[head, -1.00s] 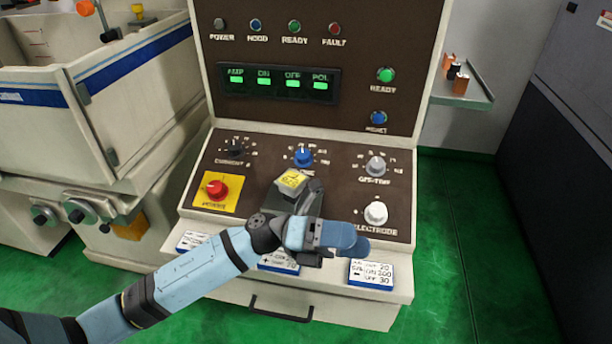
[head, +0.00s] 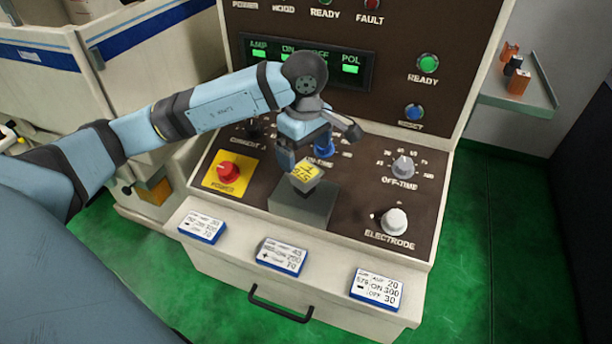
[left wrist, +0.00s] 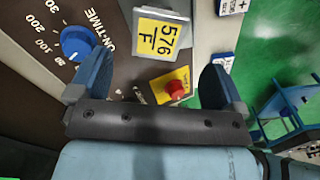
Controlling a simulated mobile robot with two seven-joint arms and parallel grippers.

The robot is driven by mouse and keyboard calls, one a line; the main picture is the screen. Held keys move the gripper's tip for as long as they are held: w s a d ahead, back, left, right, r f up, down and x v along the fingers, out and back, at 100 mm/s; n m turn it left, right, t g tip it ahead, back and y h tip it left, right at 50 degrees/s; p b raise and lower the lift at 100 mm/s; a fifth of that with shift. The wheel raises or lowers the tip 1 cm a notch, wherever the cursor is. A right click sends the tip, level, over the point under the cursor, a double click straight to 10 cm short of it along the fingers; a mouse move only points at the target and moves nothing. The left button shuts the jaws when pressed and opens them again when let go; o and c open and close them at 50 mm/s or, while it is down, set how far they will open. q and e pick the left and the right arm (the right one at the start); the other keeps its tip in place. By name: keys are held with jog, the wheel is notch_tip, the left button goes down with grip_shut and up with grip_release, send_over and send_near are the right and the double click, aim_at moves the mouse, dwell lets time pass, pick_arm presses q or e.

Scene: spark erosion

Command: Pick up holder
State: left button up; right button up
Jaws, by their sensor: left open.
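The holder (head: 306,174) is a small silver-grey piece with a yellow label on top, standing on a dark grey block (head: 305,202) on the sloping control panel. In the left wrist view the holder (left wrist: 158,38) shows its label "576 F", beyond the fingertips and between their lines. My left gripper (head: 318,148) is open and empty, just above and behind the holder, pointing down. In the left wrist view its blue fingers (left wrist: 157,78) stand wide apart. I see no contact with the holder. My right gripper is not in view.
Near the gripper are a red knob (head: 228,171) on a yellow plate, a blue knob (head: 324,147), an off-time knob (head: 402,167) and an electrode knob (head: 394,221). Several printed cards, one at the right (head: 376,288), lie along the front ledge. A shelf (head: 520,100) holds small orange and black pieces.

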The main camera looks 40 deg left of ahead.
aim_at(305, 172)
pick_arm(q)
notch_tip(305, 172, down, 4)
jog(key=shift+r, duration=0.1)
notch_tip(305, 172, down, 5)
jog(key=shift+w+a+r+p, duration=0.1)
jog(key=shift+a+r+p, duration=0.1)
jog(key=shift+p, duration=0.95)
jog(key=shift+f, duration=0.45)
jog(key=shift+c, duration=0.3)
jog(key=c, duration=1.2)
jog(key=shift+r, duration=0.1)
jog(key=shift+c, duration=0.2)
jog(key=shift+r, duration=0.1)
